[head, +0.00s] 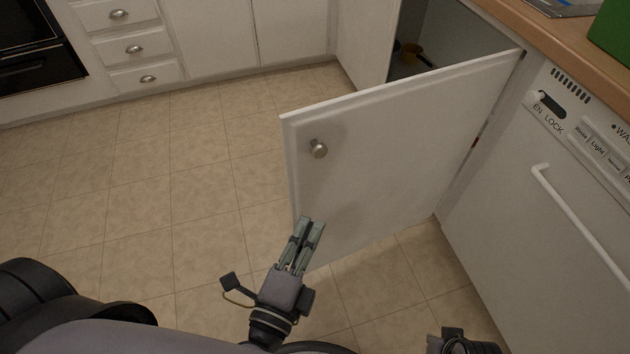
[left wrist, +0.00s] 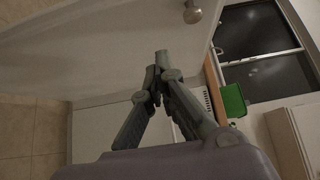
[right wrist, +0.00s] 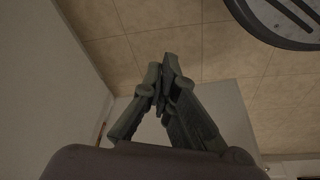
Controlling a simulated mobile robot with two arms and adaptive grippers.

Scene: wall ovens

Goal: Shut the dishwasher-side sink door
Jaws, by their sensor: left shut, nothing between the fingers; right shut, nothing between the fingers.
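The white sink door (head: 390,150) next to the dishwasher (head: 570,190) stands wide open in the head view, hinged on its right edge beside the dishwasher. Its round metal knob (head: 318,148) is near the upper left corner and also shows in the left wrist view (left wrist: 193,12). My left gripper (head: 312,222) is shut and empty, in front of the door's lower left part; whether it touches cannot be told. My right gripper (right wrist: 165,65) is shut and empty in the right wrist view, over the floor. In the head view only a part of my right arm shows at the bottom.
The open cabinet (head: 425,45) holds small dark and yellow items. White drawers (head: 135,45) and a black oven (head: 35,50) stand at the back left. A wooden counter (head: 560,40) with a green box (head: 612,30) is at right. The tiled floor (head: 130,190) at left is clear.

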